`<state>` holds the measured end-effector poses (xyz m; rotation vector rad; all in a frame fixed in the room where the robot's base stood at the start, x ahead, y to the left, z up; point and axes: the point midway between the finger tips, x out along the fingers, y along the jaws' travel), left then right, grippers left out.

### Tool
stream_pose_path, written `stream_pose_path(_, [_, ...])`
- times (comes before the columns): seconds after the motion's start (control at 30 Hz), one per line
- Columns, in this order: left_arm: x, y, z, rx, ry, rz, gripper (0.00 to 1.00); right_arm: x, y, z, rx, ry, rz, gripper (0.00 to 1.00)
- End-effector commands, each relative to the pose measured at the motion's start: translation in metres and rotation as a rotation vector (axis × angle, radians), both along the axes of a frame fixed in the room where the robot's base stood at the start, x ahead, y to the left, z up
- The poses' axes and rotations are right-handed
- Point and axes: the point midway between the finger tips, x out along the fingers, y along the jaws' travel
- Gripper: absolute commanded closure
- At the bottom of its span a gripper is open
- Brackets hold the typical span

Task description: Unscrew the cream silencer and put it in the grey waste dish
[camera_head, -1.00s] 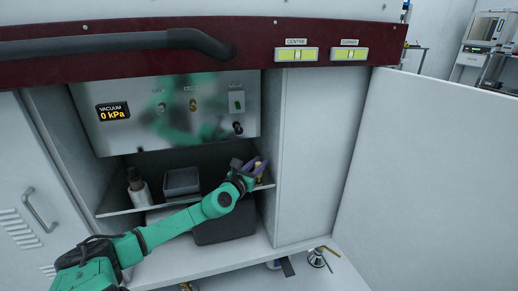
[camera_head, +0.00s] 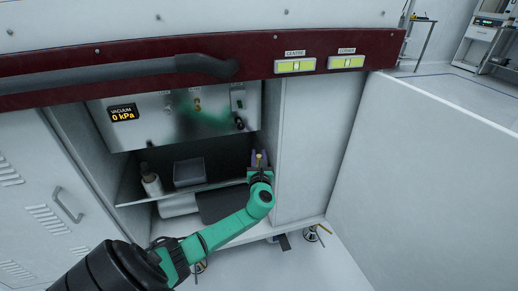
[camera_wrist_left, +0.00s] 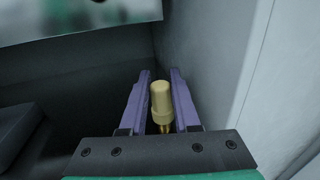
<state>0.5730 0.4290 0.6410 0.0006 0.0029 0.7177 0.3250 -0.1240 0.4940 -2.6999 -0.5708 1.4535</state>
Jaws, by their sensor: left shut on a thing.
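The cream silencer (camera_wrist_left: 161,97) is an upright ribless-looking cylinder with a brass lower end, between the purple fingers of my left gripper (camera_wrist_left: 160,88). In the head view, the left gripper (camera_head: 260,160) is at the right end of the shelf recess, with the small cream silencer (camera_head: 259,158) between its fingers. The gripper is shut on it. Whether its brass end is still joined to a fitting cannot be told. The grey waste dish (camera_head: 189,172) looks to be the open grey box on the shelf, left of the gripper. My right gripper is out of view.
A white bottle with a dark top (camera_head: 151,182) stands left of the dish. The metal panel (camera_head: 180,118) with a 0 kPa display hangs above the shelf (camera_head: 220,184). A white cabinet wall (camera_head: 305,150) stands close on the gripper's right.

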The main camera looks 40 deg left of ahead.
Motion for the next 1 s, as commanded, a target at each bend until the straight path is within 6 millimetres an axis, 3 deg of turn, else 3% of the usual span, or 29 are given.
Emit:
stream_pose_path(0.2, [-0.001,0.001,-0.002,0.002,0.001,0.023,1.00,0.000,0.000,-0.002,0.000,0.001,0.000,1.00])
stream_pose_path(0.23, [-0.001,0.001,-0.002,0.002,0.001,0.023,0.62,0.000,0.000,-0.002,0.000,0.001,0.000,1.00])
stream_pose_path(0.27, [-0.001,0.001,-0.002,0.002,0.001,0.022,0.55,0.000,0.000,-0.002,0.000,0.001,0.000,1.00])
stream_pose_path(0.53, [0.000,0.001,-0.001,0.003,-0.002,0.018,0.55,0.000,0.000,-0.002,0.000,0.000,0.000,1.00])
stream_pose_path(0.63, [-0.001,0.004,-0.001,0.011,0.001,-0.058,0.55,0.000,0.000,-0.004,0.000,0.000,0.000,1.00])
stream_pose_path(0.83, [0.000,0.002,-0.012,0.010,0.001,-0.337,0.55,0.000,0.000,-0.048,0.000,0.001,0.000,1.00])
stream_pose_path(1.0, [0.001,0.001,-0.006,0.004,-0.003,-0.399,0.55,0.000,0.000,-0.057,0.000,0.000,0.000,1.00])
